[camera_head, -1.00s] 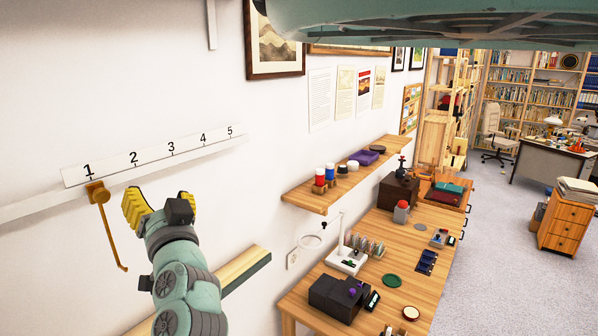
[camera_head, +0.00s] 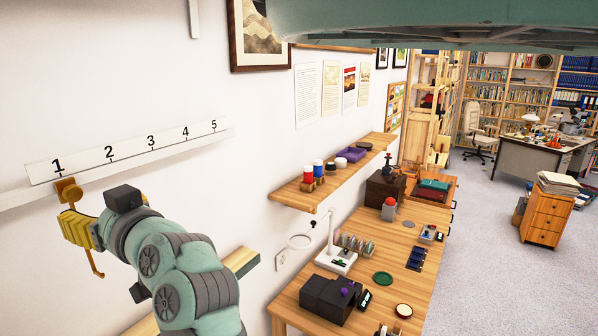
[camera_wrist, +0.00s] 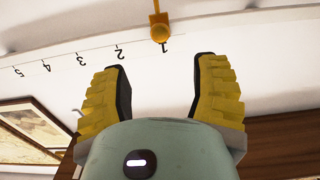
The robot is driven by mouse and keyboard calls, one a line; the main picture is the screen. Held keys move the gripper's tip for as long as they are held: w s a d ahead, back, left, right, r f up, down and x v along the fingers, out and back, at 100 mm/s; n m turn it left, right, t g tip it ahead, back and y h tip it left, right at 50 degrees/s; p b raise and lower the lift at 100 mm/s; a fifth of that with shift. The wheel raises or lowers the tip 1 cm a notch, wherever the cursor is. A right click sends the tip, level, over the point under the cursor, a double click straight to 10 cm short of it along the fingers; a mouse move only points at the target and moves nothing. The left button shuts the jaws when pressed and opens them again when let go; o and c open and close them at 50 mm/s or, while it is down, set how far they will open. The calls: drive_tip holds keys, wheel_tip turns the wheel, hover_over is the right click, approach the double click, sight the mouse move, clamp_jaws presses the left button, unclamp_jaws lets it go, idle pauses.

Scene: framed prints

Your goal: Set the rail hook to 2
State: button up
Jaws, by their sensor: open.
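The white number strip (camera_head: 130,152) on the wall carries marks 1 to 5. The brass rail hook (camera_head: 68,189) sits on the rail at mark 1, with its thin rod hanging down behind my gripper. My gripper (camera_head: 74,230), with yellow ribbed fingers, is in front of the hanging rod and just below the hook's block, hiding part of the rod. In the wrist view my gripper (camera_wrist: 160,64) is open with nothing between its fingers. The hook (camera_wrist: 160,30) shows beyond the fingertips, roughly centred on the gap, next to the 1. I cannot tell whether a finger touches the rod.
A wooden wall shelf (camera_head: 290,188) with small items is to the right. Below it stands a workbench (camera_head: 290,300) holding a lamp, boxes and tools. A framed picture (camera_head: 259,38) hangs above. The rail to the right of the hook looks clear.

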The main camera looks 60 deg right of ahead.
sight(75, 193)
drive_tip(key=w, duration=0.9)
drive_tip(key=shift+w+a+r, duration=0.2)
drive_tip(key=shift+w+a, duration=0.05)
drive_tip(key=shift+w, duration=0.1)
drive_tip(key=shift+w+f+p, duration=0.2)
drive_tip(key=shift+w+p, duration=0.4)
drive_tip(key=shift+w, duration=0.35)
drive_tip(key=shift+c, duration=0.2)
drive_tip(key=shift+d, duration=0.1)
clamp_jaws()
